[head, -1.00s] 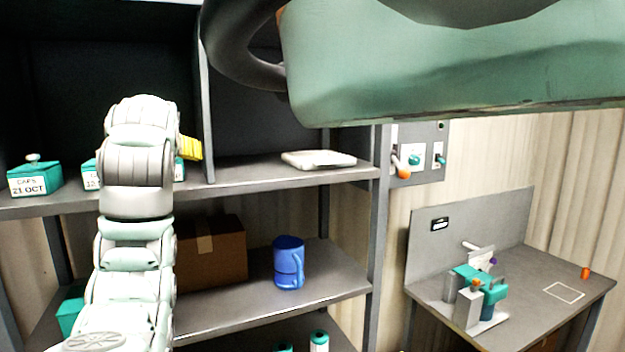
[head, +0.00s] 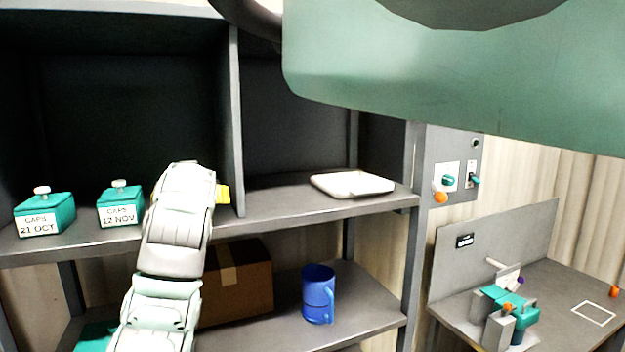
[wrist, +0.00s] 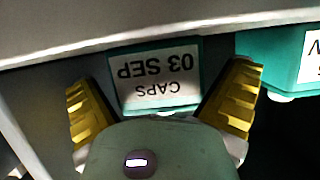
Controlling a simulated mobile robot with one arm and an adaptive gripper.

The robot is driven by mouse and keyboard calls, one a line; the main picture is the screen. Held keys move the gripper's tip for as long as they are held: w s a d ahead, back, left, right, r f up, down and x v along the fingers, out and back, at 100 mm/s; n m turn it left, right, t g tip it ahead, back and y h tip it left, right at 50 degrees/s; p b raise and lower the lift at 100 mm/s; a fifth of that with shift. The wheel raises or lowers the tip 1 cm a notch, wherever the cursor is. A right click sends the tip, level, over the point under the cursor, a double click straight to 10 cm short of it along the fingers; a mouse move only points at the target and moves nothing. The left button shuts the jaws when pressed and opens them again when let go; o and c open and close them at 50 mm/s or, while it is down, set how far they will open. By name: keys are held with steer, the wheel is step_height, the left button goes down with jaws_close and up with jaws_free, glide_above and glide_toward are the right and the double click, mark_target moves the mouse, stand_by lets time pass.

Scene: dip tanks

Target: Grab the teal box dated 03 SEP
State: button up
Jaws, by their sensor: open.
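The teal box with the label CAPS 03 SEP (wrist: 157,78) is upside down in the wrist view, between the two yellow fingers of my gripper (wrist: 163,105). The gripper is open, with one finger at each side of the box. I cannot tell whether the fingers touch it. In the head view my arm hides this box, and only a bit of yellow finger (head: 222,194) shows beside the arm. Teal boxes labelled CAPS 12 NOV (head: 120,206) and CAPS 21 OCT (head: 44,214) stand to the left on the same shelf. Part of a neighbouring teal box (wrist: 272,62) shows in the wrist view.
An upright divider (head: 232,120) stands just right of my gripper. A white tray-like item (head: 351,184) lies on the shelf beyond it. A cardboard box (head: 245,290) and blue mug (head: 318,293) stand on the shelf below. A workbench (head: 560,290) is at right.

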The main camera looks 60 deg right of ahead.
steer(key=shift+d, duration=0.1)
steer(key=c, duration=1.1)
